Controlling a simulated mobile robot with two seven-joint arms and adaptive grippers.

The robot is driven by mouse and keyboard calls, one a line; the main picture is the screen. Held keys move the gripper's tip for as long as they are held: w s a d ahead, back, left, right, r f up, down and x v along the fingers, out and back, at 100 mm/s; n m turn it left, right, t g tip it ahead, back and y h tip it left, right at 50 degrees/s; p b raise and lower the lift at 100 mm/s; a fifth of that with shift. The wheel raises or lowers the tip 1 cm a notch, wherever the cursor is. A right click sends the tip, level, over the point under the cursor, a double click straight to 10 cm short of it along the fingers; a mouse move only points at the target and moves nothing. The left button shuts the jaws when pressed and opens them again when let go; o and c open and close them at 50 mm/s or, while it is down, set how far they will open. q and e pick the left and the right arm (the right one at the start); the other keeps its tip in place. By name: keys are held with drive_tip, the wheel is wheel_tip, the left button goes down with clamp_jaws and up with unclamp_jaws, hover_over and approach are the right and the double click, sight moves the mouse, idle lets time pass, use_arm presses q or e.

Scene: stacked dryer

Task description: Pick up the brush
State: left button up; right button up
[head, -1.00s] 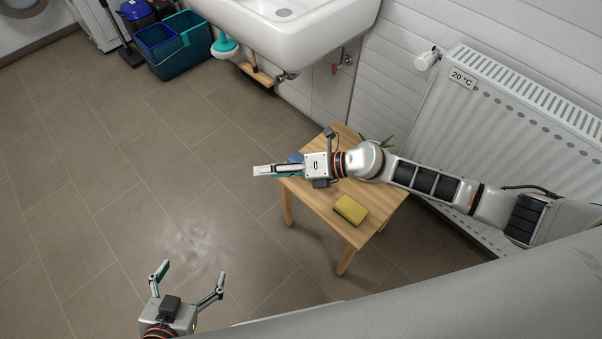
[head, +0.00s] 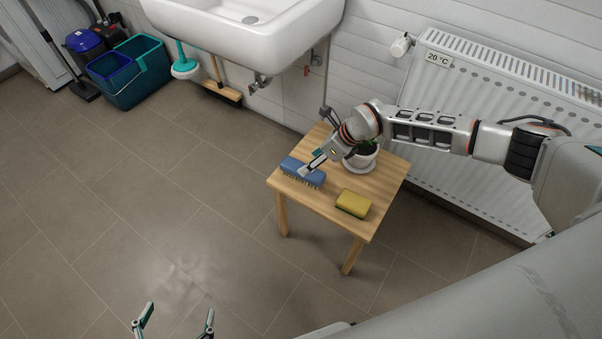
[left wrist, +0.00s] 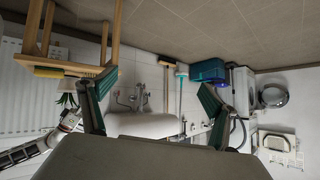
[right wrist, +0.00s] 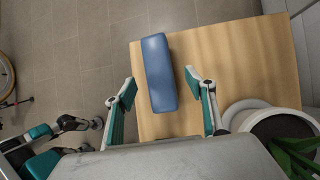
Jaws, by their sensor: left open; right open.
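The brush (head: 303,172) is blue with pale bristles below and lies on the wooden table (head: 325,205), near its left edge. My right gripper (head: 307,170) is right by the brush, pointing down toward it. In the right wrist view the blue back of the brush (right wrist: 160,73) lies ahead of and partly between the open fingers of the right gripper (right wrist: 160,80). It does not look gripped; I cannot tell whether a finger touches it. My left gripper (head: 180,312) is open and empty above the floor at the bottom left, away from the table.
A yellow sponge (head: 352,204) lies on the table's front part. A potted plant (head: 360,157) stands behind my right gripper. A radiator (head: 480,140) is at the right, the sink (head: 245,30) behind. The floor left of the table is clear.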

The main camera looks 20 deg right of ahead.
sight(290, 166)
drive_tip(key=shift+x, duration=1)
drive_tip(key=f, duration=0.1)
drive_tip(key=a+f+b, duration=0.1)
drive_tip(key=f, duration=0.1)
drive_tip(key=f+b, duration=0.1)
drive_tip(key=shift+w+a+f, duration=0.15)
drive_tip(key=shift+a+f, duration=0.05)
drive_tip(key=shift+a, duration=0.05)
drive_tip(key=shift+w+a+f, duration=0.1)
drive_tip(key=shift+w+f, duration=0.05)
drive_tip(key=shift+f, duration=0.05)
drive_tip(key=shift+w+r, duration=0.1)
drive_tip(key=shift+r, duration=0.2)
drive_tip(key=c, duration=1.3)
